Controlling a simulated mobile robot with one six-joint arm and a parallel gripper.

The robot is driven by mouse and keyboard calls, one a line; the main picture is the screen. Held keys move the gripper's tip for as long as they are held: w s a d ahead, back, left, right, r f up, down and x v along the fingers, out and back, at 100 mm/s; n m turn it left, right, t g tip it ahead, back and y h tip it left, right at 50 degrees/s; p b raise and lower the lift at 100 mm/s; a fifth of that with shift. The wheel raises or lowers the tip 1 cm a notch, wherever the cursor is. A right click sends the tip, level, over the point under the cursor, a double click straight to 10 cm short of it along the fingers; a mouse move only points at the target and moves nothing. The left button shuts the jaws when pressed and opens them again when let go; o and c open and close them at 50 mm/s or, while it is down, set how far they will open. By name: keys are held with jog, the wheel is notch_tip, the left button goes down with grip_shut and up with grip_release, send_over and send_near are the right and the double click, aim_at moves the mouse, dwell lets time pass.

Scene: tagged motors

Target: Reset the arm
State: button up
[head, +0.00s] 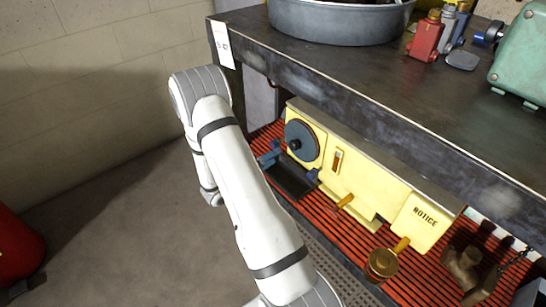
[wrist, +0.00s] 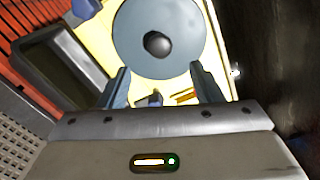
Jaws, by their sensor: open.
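My white arm (head: 240,190) rises from the bottom of the head view and bends over at the elbow, with its far links partly hidden behind it. My gripper (wrist: 160,82) shows in the wrist view with its two blue-grey fingers apart and nothing between them. It faces the grey disc (wrist: 138,34) with a dark knob on the yellow machine. I cannot tell whether the fingers touch anything.
The yellow machine (head: 378,195) sits on a red slatted shelf (head: 335,236) under a dark workbench (head: 345,95). A dark tray (head: 290,180) lies beside its disc. A brass cup (head: 382,263) stands in front. A metal basin (head: 340,24) is on the bench.

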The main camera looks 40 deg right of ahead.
dwell(0.3)
jog(key=s+a+r+m+g+y+p, duration=0.2)
jog(key=s+r+m+p, duration=0.3)
jog(key=r, duration=0.4)
jog(key=s+a+r+m+g+y+p, duration=0.2)
jog(key=s+r+m+y+p, duration=0.15)
jog(key=r+m, duration=0.35)
jog(key=s+a+r+m+g+y+p, duration=0.25)
jog(key=r+m+p, duration=0.25)
jog(key=r, duration=0.5)
jog(key=s+a+r+m+t+y+p, duration=0.4)
jog(key=a+r+m+p, duration=0.3)
jog(key=r, duration=0.4)
jog(key=s+a+r+m+t+y+p, duration=0.4)
jog(key=a+r+m+y+p, duration=0.2)
jog(key=a+r+m+p, duration=0.2)
notch_tip(320, 180, up, 4)
jog(key=shift+a+f, duration=0.1)
jog(key=shift+a, duration=1.05)
jog(key=shift+s, duration=0.1)
